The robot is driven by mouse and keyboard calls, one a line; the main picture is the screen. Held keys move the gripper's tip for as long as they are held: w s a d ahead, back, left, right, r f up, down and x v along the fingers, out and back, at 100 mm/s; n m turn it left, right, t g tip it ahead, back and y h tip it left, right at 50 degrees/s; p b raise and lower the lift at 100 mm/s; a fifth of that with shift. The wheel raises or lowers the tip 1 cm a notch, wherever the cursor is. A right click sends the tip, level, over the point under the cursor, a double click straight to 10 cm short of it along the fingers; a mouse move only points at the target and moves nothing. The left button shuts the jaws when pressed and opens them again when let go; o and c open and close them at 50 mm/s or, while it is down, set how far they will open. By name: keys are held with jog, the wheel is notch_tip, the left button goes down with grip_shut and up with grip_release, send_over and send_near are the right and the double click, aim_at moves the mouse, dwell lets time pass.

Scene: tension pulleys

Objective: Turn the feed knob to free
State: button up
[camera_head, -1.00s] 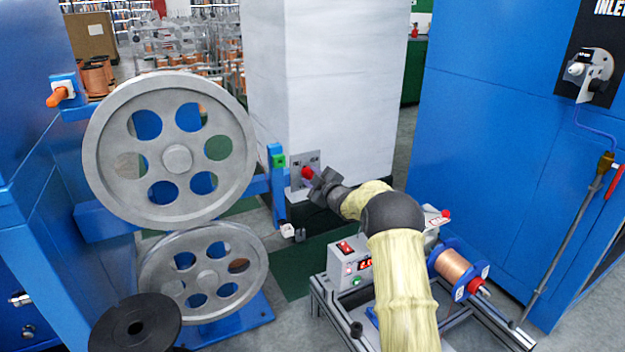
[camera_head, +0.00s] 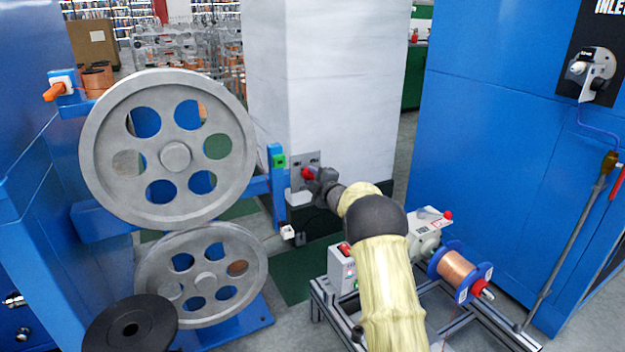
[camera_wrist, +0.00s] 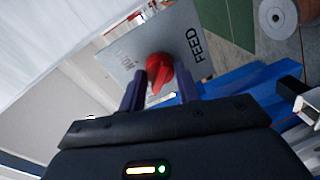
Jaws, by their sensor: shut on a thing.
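The red feed knob (camera_wrist: 160,72) sits on a light grey plate (camera_wrist: 182,30) marked "FEED" in the wrist view. My gripper (camera_wrist: 160,82) has one finger on each side of the knob and is shut on it. My gripper (camera_head: 316,177) covers part of the knob there. The other lettering on the plate is partly hidden, so the knob's setting cannot be read.
Two large grey pulleys (camera_head: 174,207) stand on the blue frame to the left. A blue post (camera_head: 278,185) with a green button is close left of the plate. A bench with a control box (camera_head: 340,268) and a copper spool (camera_head: 456,268) lies beneath my arm.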

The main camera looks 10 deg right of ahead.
jog(key=o, duration=1)
jog(key=shift+c, duration=0.2)
jog(key=shift+s, duration=0.1)
jog(key=shift+s+d+r, duration=0.1)
jog(key=shift+s+d, duration=0.15)
jog(key=shift+s, duration=0.35)
jog(key=f+p+v, duration=0.1)
jog(key=p+v, duration=0.4)
jog(key=v, duration=1.1)
jog(key=shift+r, duration=0.35)
jog(key=shift+a, duration=0.1)
